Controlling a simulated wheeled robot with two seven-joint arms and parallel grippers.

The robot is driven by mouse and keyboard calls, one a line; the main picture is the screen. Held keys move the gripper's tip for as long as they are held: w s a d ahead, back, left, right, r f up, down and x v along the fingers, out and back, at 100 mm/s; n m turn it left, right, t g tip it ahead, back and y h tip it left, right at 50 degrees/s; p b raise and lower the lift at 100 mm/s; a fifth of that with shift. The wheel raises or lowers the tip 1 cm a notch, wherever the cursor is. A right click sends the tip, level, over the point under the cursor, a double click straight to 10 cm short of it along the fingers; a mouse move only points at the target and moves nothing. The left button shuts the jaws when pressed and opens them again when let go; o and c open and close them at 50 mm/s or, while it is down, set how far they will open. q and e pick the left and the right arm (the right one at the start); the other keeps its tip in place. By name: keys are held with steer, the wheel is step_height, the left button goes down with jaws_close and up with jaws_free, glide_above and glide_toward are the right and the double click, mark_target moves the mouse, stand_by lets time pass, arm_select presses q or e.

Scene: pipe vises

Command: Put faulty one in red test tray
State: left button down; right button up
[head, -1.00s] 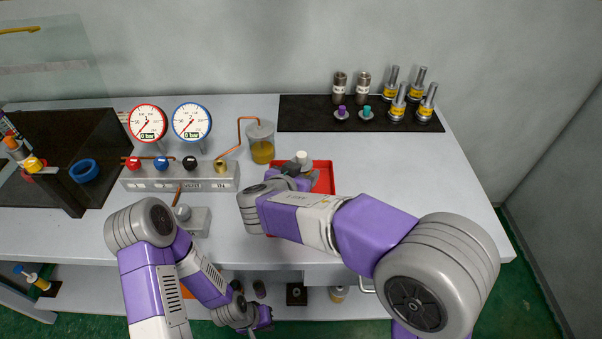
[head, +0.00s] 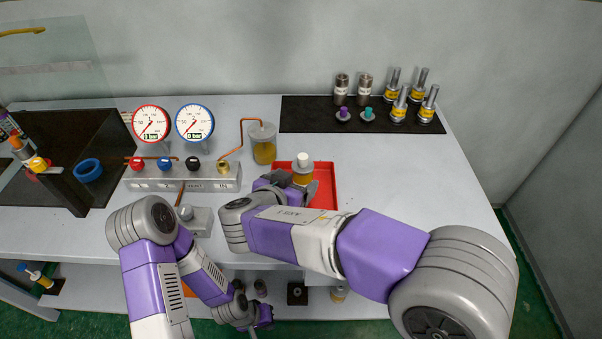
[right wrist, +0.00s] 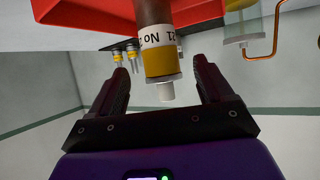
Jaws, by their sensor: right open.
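A cylinder with a yellow band and white cap (head: 302,168) stands upright at the red tray (head: 325,172); its foot is hidden by my right gripper in the head view. In the right wrist view the cylinder (right wrist: 158,52) shows a white label, partly readable as "No 2", and its base is against the red tray (right wrist: 90,14). My right gripper (head: 290,186) is open, with a finger on each side of the cylinder and gaps between. My left gripper (head: 262,318) hangs low in front of the table edge; its fingers are too small to read.
A grey valve block (head: 180,178) with two gauges and a glass jar (head: 263,143) stands left of the tray. A black mat (head: 300,115) at the back holds several cylinders and small knobs. A dark panel (head: 75,190) stands at left. The table's right side is clear.

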steer(key=v, duration=0.6)
steer(key=shift+p, duration=0.4)
steer(key=shift+s, duration=0.1)
